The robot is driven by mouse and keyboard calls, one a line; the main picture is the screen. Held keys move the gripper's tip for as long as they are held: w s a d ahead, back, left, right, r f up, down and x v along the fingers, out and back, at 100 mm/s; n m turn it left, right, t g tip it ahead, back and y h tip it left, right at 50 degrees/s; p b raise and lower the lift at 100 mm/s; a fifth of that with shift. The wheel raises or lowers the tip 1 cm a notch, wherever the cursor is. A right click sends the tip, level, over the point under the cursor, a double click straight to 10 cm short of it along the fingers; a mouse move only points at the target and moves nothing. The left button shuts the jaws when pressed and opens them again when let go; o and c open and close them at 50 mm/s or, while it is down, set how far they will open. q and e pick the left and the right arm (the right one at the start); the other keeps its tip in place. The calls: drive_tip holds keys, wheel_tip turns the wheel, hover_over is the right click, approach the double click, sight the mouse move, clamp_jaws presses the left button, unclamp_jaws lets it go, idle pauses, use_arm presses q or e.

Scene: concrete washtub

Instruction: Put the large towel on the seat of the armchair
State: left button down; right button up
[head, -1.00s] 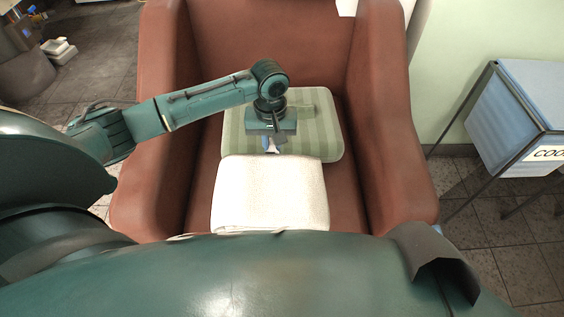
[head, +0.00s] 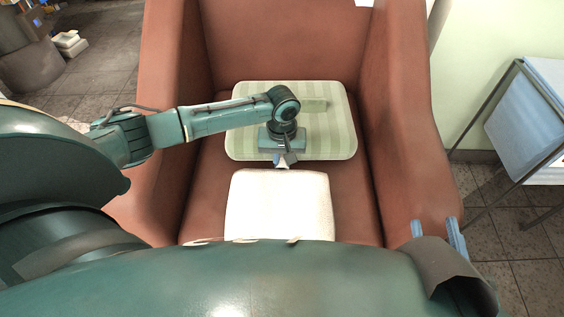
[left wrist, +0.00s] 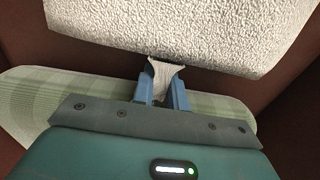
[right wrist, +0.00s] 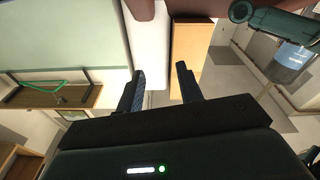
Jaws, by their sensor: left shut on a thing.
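The large white towel (head: 280,206) appears as a folded rectangle over the front of the brown armchair's seat (head: 352,200). My left gripper (head: 284,161) is shut on a small pinched bit of its far edge. In the left wrist view, the pinched cloth (left wrist: 163,77) shows between the blue fingers, with the towel (left wrist: 180,30) spread beyond. I cannot tell whether the towel touches the seat. Its near edge is hidden behind my own body. My right gripper (head: 438,236) is open and empty, by the armchair's right arm; its fingers also show in the right wrist view (right wrist: 160,90).
A green striped cushion (head: 243,132) lies at the back of the seat, under my left gripper. The armchair's arms (head: 400,130) rise on both sides. A blue box in a metal frame (head: 535,125) stands at the right. Pale stacked items (head: 70,43) lie on the floor at far left.

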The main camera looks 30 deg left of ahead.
use_arm(q)
drive_tip(key=c, duration=1.4)
unclamp_jaws()
drive_tip(key=shift+s, duration=0.1)
